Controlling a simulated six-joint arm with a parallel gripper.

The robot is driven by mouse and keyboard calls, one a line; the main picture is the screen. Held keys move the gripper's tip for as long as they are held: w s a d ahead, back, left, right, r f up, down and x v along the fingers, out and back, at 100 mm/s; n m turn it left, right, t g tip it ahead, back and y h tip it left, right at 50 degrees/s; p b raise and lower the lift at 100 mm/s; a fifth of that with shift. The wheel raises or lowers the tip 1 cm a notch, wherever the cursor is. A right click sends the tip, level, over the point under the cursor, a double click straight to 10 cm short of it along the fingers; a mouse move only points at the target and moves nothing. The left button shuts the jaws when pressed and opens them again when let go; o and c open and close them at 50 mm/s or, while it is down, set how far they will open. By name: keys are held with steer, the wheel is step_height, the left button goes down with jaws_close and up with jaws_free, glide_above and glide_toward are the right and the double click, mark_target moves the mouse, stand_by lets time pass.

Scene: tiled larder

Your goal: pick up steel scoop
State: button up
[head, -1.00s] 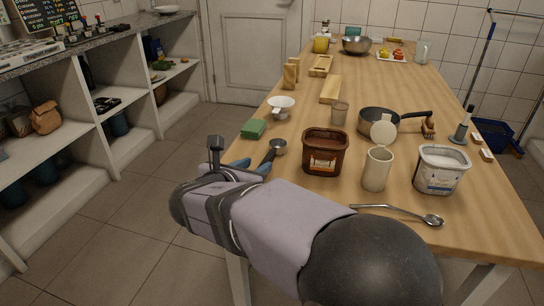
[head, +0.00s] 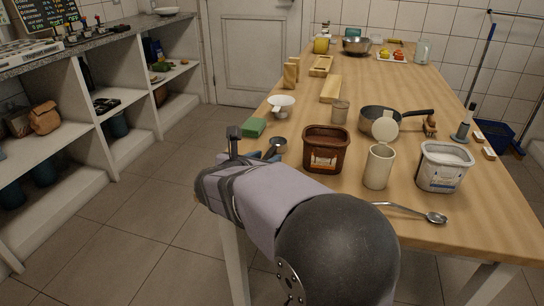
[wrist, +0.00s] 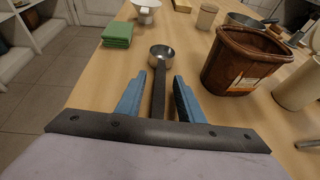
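The steel scoop (wrist: 162,53) lies on the wooden table near its left edge, with a round metal bowl and a dark handle. In the wrist view its bowl points away from me and its handle runs back between my blue fingers. My gripper (wrist: 159,78) is open, with one finger on each side of the handle and visible gaps between. In the head view the scoop's bowl (head: 279,144) shows just beyond my gripper (head: 262,155), and my wrist hides most of the handle.
A green sponge (wrist: 118,34) lies left of the scoop, with a white cup-like piece (wrist: 145,10) behind it. A brown tub (wrist: 243,62) stands close on the right.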

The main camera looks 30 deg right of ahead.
mark_target(266, 157)
steer(key=shift+w+d+f, duration=0.1)
steer(key=shift+w+d, duration=0.1)
steer(key=shift+c, duration=0.3)
jaws_close()
step_height(266, 157, up, 10)
steer(key=p, duration=0.4)
